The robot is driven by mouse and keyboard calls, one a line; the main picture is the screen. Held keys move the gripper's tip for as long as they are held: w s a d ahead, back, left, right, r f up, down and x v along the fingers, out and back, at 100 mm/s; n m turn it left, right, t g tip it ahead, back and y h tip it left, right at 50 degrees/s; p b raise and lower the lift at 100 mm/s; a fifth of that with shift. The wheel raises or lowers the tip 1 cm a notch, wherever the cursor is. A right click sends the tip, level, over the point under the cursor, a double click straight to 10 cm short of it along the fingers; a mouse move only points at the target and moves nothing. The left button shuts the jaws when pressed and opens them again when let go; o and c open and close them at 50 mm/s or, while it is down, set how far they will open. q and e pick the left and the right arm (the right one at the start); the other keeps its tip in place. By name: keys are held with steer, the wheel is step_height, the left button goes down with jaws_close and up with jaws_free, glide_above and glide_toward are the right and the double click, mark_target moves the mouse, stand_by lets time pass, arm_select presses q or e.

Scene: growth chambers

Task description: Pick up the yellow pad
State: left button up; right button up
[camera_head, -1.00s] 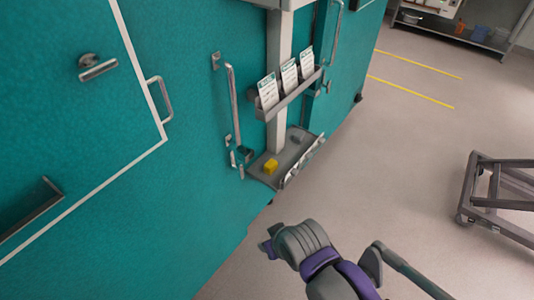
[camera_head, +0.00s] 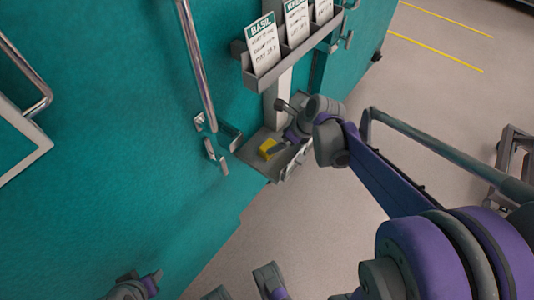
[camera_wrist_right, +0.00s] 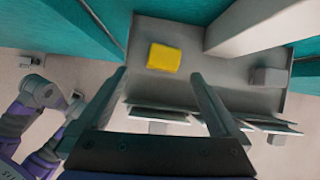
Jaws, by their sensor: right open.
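The yellow pad (camera_head: 267,148) is a small block lying on a grey shelf tray (camera_head: 250,157) low on the teal chamber front. It also shows in the right wrist view (camera_wrist_right: 164,57), lying flat in the upper middle. My right gripper (camera_head: 281,148) is over the tray beside the pad, and partly covers it in the head view. In the right wrist view its two fingers (camera_wrist_right: 160,76) are apart and empty, with the pad beyond the fingertips. The pad appears uncovered there. Parts of my left arm show, but I cannot make out its gripper.
A grey block (camera_wrist_right: 268,76) sits on the tray's other side, past a light post (camera_wrist_right: 250,25). A card rack (camera_head: 290,55) with label cards hangs above the tray. A long metal handle (camera_head: 195,65) stands left of it.

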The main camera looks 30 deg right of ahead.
mark_target(270, 146)
steer(key=shift+m, duration=0.5)
steer(key=x, duration=0.2)
steer(key=b+x, duration=0.1)
steer(key=x, duration=0.3)
steer(key=shift+d+f+b, duration=0.1)
steer(key=shift+d+b, duration=0.15)
steer(key=shift+b, duration=0.15)
steer(key=b+x, duration=0.1)
steer(key=x, duration=0.4)
steer(key=shift+w+d+f+b, duration=0.1)
steer(key=shift+d+f+b, duration=0.1)
steer(key=shift+b, duration=0.2)
steer(key=shift+r, duration=0.15)
steer(key=c, duration=1.2)
step_height(270, 146, up, 10)
steer(key=p, duration=0.3)
